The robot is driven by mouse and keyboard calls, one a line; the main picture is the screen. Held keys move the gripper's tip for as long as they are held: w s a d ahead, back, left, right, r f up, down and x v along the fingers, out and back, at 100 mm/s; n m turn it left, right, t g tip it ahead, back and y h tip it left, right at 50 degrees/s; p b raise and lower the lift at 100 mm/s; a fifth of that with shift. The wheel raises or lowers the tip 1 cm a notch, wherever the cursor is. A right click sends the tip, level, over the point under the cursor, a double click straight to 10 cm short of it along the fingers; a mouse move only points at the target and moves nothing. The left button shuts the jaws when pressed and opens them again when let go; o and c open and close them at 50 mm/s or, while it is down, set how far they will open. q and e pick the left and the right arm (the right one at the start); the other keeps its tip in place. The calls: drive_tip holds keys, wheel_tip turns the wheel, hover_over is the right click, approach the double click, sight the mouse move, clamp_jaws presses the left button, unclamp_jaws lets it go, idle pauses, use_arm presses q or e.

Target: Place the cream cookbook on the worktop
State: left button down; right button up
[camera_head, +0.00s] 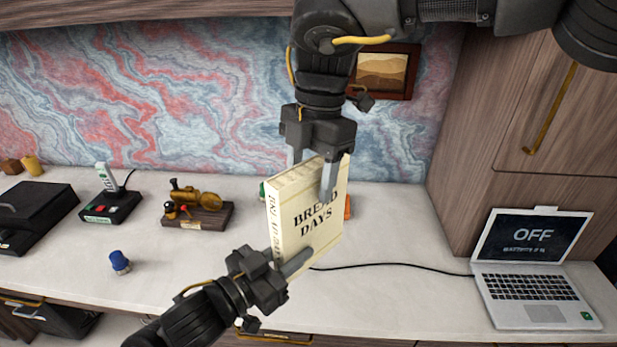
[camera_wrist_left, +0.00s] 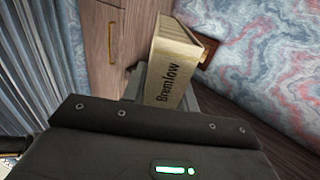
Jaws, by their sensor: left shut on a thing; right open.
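The cream cookbook (camera_head: 318,222), marked "BREAD DAYS", is held up above the white worktop (camera_head: 390,215) in the head view, roughly upright and slightly tilted. My left gripper (camera_head: 290,260) is shut on its lower part. My right gripper (camera_head: 312,178) comes down from above with its fingers at the book's top edge, one in front of the cover; it is open. In the left wrist view the cookbook (camera_wrist_left: 174,75) shows its spine end, marked "Bramlow", beyond my gripper body. The left fingertips are mostly hidden there.
A laptop (camera_head: 533,270) stands at right, with a black cable running left. Something orange (camera_head: 347,207) is partly hidden behind the book.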

use_arm(q)
drive_tip(key=shift+r, duration=0.1)
use_arm(e)
drive_tip(key=shift+s+f, duration=0.1)
drive_tip(key=shift+f, duration=0.2)
drive_tip(key=shift+c, duration=0.4)
clamp_jaws()
use_arm(q)
drive_tip(key=c, duration=1.1)
unclamp_jaws()
use_arm(e)
drive_tip(key=shift+r, duration=0.1)
use_arm(q)
drive_tip(key=shift+o, duration=0.4)
